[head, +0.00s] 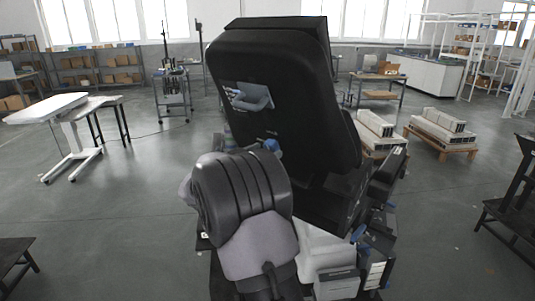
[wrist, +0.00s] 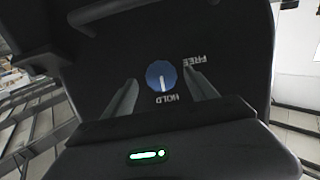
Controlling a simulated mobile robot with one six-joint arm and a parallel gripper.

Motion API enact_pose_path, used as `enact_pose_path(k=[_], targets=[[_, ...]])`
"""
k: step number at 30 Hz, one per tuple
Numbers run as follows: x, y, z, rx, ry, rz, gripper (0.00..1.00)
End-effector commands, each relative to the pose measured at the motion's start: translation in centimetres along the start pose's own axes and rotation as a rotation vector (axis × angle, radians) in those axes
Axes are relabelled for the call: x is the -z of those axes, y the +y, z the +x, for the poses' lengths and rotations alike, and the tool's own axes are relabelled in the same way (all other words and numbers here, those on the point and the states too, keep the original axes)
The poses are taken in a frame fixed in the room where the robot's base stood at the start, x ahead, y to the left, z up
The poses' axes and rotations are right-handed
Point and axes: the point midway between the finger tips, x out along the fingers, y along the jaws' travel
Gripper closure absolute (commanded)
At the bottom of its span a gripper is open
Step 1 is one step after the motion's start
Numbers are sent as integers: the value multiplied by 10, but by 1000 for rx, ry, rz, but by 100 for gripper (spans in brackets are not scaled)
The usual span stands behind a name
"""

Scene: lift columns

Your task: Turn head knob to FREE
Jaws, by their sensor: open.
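The head knob (wrist: 161,76) is a round blue disc on a dark panel in the wrist view. Its white pointer line points down in the picture, towards the upside-down word HOLD (wrist: 170,99). The word FREE (wrist: 194,60), also upside down, stands to the upper right of the knob. My gripper (wrist: 160,79) is open, with one grey finger on each side of the knob and gaps between fingers and knob. Whether the fingertips reach the knob's depth I cannot tell. In the head view I cannot make out the knob or the fingers clearly.
A white table (head: 47,108) stands left, and pallets with long grey parts (head: 440,130) stand right. Open floor lies on both sides.

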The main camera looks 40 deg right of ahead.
Motion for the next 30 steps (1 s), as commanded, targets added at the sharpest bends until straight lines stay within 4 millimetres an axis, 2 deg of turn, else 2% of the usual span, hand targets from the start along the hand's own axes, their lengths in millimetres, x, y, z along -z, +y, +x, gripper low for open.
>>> enact_pose_path(k=[3,6,14,17,24,30], targets=[[-1,0,16,-1,0,0,34],[0,0,22,1,0,-1,34],[0,0,24,1,-1,-1,34],[0,0,24,1,-1,-1,50],[0,0,24,1,-1,-1,95],[0,-1,23,-6,0,-14,95]])
